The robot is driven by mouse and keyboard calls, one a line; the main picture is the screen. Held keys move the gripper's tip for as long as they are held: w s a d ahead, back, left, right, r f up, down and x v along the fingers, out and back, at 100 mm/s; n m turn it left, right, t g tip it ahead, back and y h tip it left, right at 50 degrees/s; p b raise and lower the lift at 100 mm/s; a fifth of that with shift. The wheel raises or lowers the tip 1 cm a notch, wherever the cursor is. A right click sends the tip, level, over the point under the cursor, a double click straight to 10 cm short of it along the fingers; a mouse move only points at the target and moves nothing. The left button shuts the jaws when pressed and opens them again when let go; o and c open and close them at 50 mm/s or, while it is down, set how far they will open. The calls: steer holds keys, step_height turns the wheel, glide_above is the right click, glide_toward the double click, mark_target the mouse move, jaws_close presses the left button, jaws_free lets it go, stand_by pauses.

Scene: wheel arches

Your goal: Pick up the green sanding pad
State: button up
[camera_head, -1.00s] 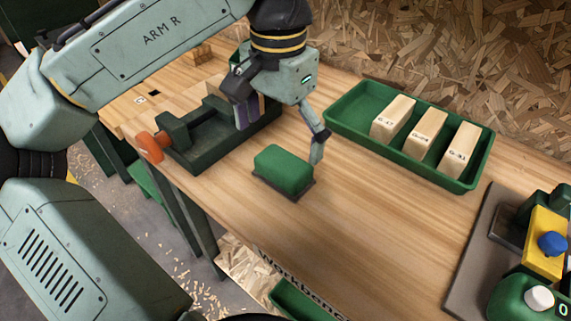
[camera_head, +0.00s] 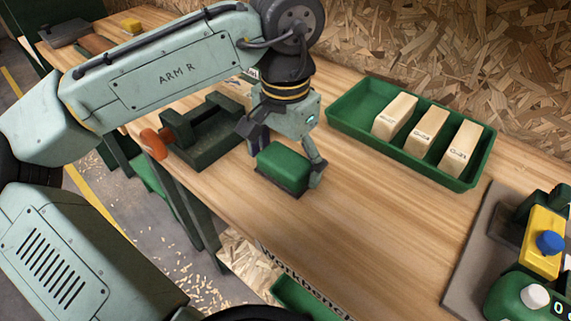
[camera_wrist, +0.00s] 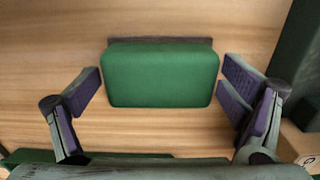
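The green sanding pad (camera_head: 284,168) lies on the wooden bench (camera_head: 350,226), a green block on a thin dark base. It also shows in the wrist view (camera_wrist: 161,75), between my two fingers. My gripper (camera_head: 286,170) is lowered over the pad. In the wrist view my gripper (camera_wrist: 160,92) is open, with purple-padded fingers on both sides of the pad and bench wood visible in the gap on the left. On the right the gap to the pad is small.
A dark green vise (camera_head: 205,135) with an orange handle (camera_head: 153,144) stands left of the pad. A green tray (camera_head: 345,117) with three wooden blocks is behind right. The bench front is clear.

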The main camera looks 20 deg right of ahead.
mark_target(286, 158)
steer(key=c, duration=0.9)
steer(key=shift+r, duration=0.1)
steer(key=shift+r, duration=0.45)
step_height(286, 158, up, 2)
steer(key=shift+r+b, duration=0.1)
steer(key=shift+b, duration=0.2)
steer(key=s+a, duration=0.1)
steer(key=s, duration=0.4)
steer(key=s+a+r+b, duration=0.1)
steer(key=s+a, duration=0.1)
steer(key=s, duration=0.3)
steer(key=s+a+b, duration=0.1)
steer(key=s+a, duration=0.1)
steer(key=s, duration=0.3)
steer(key=shift+s+r, duration=0.1)
steer(key=shift+r, duration=0.3)
